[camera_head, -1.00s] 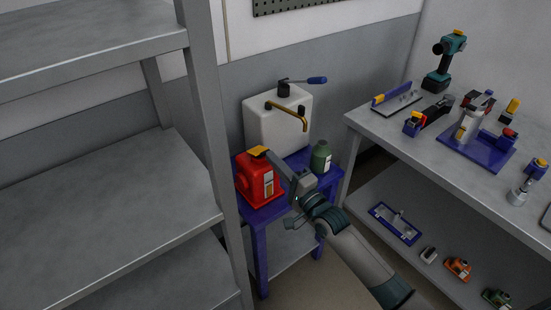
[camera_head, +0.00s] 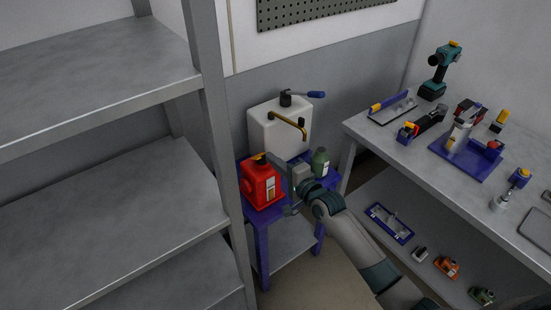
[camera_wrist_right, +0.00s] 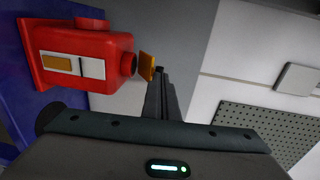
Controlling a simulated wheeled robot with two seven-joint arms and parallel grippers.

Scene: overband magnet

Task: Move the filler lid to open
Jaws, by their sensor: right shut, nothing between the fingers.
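The red canister (camera_head: 262,185) stands upright on the small blue table. Its orange filler lid (camera_head: 260,158) is at the top. In the right wrist view the canister (camera_wrist_right: 80,57) appears on its side, and the lid (camera_wrist_right: 147,66) stands tilted, with a gap between it and the dark-mouthed neck (camera_wrist_right: 128,63). My right gripper (camera_head: 270,158) is beside the lid. In the wrist view its shut fingertips (camera_wrist_right: 160,72) are close against the lid's outer side; I cannot tell whether they touch. Nothing is between the fingers. My left gripper is not in view.
A white tank (camera_head: 275,130) with a brass spout (camera_head: 288,121) stands behind the canister on the blue table (camera_head: 263,217). A green bottle (camera_head: 320,162) stands close to my right gripper. Grey shelving (camera_head: 215,130) is at left, a workbench (camera_head: 400,150) at right.

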